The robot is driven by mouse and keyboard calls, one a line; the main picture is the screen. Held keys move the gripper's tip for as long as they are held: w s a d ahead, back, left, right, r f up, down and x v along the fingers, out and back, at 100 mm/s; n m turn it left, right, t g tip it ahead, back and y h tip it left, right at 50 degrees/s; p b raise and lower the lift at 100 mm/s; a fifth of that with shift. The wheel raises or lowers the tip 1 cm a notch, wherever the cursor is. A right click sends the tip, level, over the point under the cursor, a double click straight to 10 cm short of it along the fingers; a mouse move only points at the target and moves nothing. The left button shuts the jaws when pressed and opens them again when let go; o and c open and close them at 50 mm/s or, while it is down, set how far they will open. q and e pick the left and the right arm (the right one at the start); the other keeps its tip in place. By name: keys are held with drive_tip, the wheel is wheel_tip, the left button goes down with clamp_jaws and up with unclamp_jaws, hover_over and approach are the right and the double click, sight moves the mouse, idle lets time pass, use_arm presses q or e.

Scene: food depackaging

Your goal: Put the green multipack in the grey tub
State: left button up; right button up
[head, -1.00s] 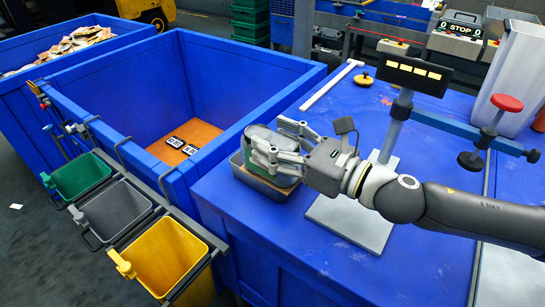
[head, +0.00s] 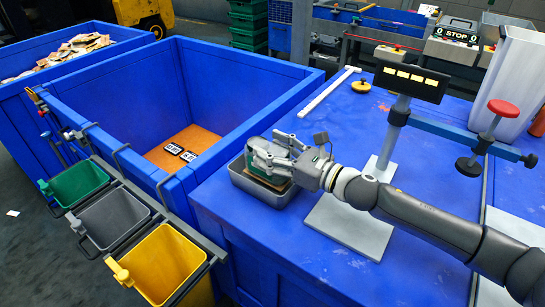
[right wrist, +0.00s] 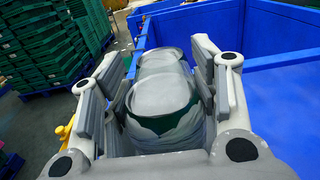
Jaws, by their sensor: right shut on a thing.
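The green multipack (right wrist: 165,125) shows in the right wrist view as a rounded pack, pale grey on top with dark green on its near end. My right gripper (right wrist: 160,95) is shut on it, with fingers on both sides. In the head view the right gripper (head: 272,152) covers much of the pack, which appears over a metal tray (head: 240,183); whether it touches the tray I cannot tell. The grey tub (head: 112,216) hangs at lower left, between a green tub and a yellow tub. It looks empty. My left gripper is out of view.
The green tub (head: 78,183) and yellow tub (head: 165,262) flank the grey one. A stand with a display (head: 410,80) is on the blue table, right of the gripper.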

wheel_tip(320, 180, down, 2)
drive_tip(key=shift+f, duration=0.1)
drive_tip(key=shift+f, duration=0.1)
drive_tip(key=o, duration=1.5)
drive_tip(key=shift+f, duration=0.1)
